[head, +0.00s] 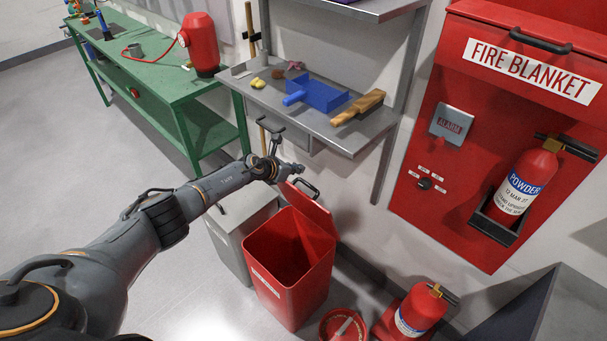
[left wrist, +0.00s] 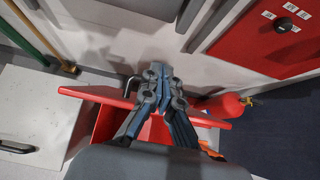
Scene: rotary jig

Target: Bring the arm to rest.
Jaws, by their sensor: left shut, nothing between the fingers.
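My left arm reaches in from the left of the head view. Its gripper (head: 291,170) hangs just above and behind the open lid of the red bin (head: 312,272), below the metal wall shelf. In the left wrist view the dark fingers (left wrist: 163,74) are closed together with nothing held. There they overlap the red bin lid (left wrist: 90,95) in the picture; I cannot tell whether they touch it. My right gripper is in neither view.
A grey bin (head: 240,222) stands beside the red bin. The shelf (head: 335,137) above holds a blue dustpan (head: 322,95) and a brush (head: 360,106). A green bench (head: 150,68) is at back left; floor at left is clear.

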